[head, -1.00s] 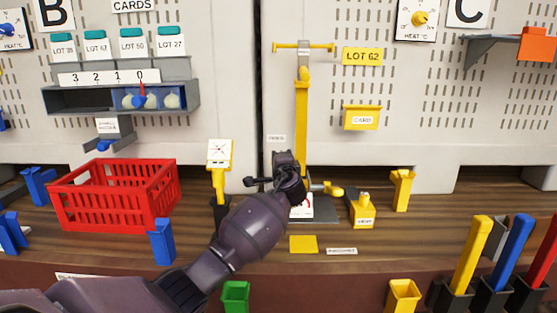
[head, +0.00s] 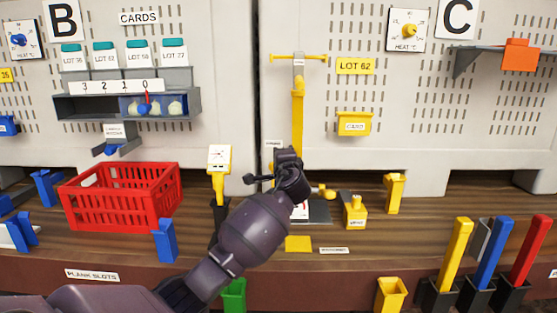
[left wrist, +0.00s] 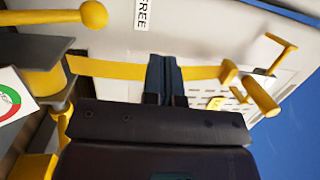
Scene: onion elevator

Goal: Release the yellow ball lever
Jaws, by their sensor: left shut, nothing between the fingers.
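The yellow ball lever (head: 327,191) sticks out to the right at the foot of the tall yellow post (head: 298,120). In the left wrist view its round ball (left wrist: 94,14) and rod show at the upper left, apart from the fingers. My left gripper (head: 287,158) is in front of the post's lower part, left of and above the ball. In the left wrist view my left gripper (left wrist: 165,75) is shut and empty, its fingers overlapping the yellow post (left wrist: 115,68). My arm hides part of the lever's base. My right gripper is not in view.
A yellow box (head: 353,211) stands right of the lever, and a yellow-topped stand (head: 220,160) stands left of my arm. A red crate (head: 122,197) is at the left. Yellow, blue and red upright handles stand at the front right. A card holder (head: 355,123) hangs on the wall.

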